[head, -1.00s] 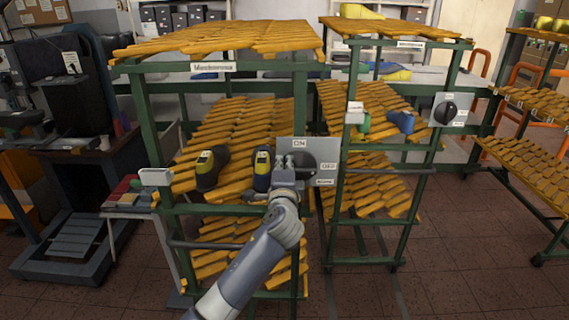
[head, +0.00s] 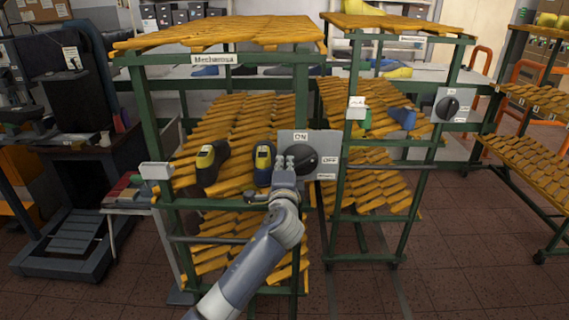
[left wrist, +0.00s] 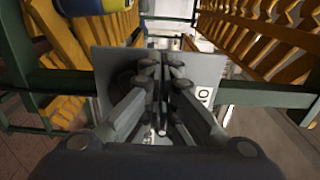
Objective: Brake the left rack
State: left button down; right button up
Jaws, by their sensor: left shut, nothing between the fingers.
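The left rack (head: 136,118) is a green frame with slatted yellow-orange shelves. A grey switch plate (head: 326,141) with a black round knob (head: 302,160) is fixed on its right post, with labels including ON at the top. My left gripper (head: 286,160) is at the plate's left part, by the knob. In the left wrist view the shut gripper (left wrist: 160,62) is in front of the plate (left wrist: 208,70) and hides most of the knob. Whether the fingertips touch the knob I cannot tell. My right gripper does not show.
Two dark shoe lasts with yellow tops (head: 212,160) (head: 264,163) lie on the left rack's middle shelf. A second rack (head: 405,205) with its own knob plate (head: 455,104) stands close on the right. A small side table (head: 118,207) is at the left. Open floor lies at the lower right.

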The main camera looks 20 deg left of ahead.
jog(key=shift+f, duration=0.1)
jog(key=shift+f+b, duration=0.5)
jog(key=shift+b, duration=0.1)
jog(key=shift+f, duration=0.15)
